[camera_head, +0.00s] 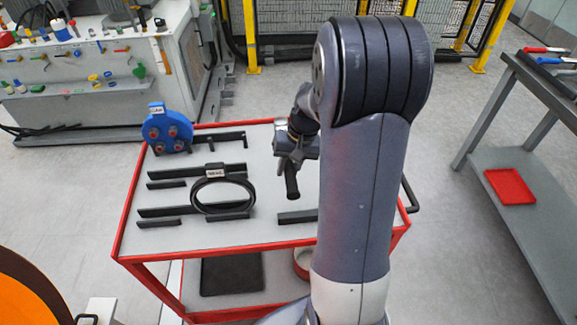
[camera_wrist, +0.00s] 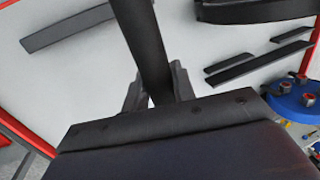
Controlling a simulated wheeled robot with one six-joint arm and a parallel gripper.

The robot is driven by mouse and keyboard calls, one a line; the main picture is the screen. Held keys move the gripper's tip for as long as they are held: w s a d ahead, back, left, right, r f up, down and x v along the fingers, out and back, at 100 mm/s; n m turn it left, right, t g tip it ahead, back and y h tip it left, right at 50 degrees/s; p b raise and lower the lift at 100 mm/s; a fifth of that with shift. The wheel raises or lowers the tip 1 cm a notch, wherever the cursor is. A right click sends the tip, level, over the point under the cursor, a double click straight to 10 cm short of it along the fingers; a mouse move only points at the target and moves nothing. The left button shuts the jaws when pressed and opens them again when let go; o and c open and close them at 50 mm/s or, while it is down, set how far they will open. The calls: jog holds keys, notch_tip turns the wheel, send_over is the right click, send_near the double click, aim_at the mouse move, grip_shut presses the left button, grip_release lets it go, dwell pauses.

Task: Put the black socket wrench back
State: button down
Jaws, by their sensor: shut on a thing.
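My gripper (camera_head: 291,158) is shut on the black socket wrench (camera_head: 291,183), which hangs over the right part of a red-framed cart. The wrench's dark shaft also shows between the fingers in the wrist view (camera_wrist: 146,45). The grey cart top (camera_head: 255,148) carries several black holder bars. A single short bar (camera_head: 297,216) lies below the wrench in the head view, partly hidden by my arm. I cannot tell how high the wrench is above the top.
A black ring with a white label (camera_head: 222,192) stands among bars mid-cart. A blue disc with red sockets (camera_head: 168,130) stands at the cart's back left. A tool bench (camera_head: 90,80) is at the far left; a grey table with a red tray (camera_head: 510,186) is at the right.

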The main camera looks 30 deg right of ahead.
jog(key=shift+f+b, duration=2.65)
jog(key=shift+f, duration=1)
jog(key=shift+f+b, duration=0.45)
jog(key=shift+f, duration=0.1)
jog(key=c, duration=1.1)
grip_release()
jog(key=v, duration=1)
jog(key=shift+d+r, duration=0.1)
jog(key=shift+r, duration=0.25)
jog(key=shift+f, duration=0.1)
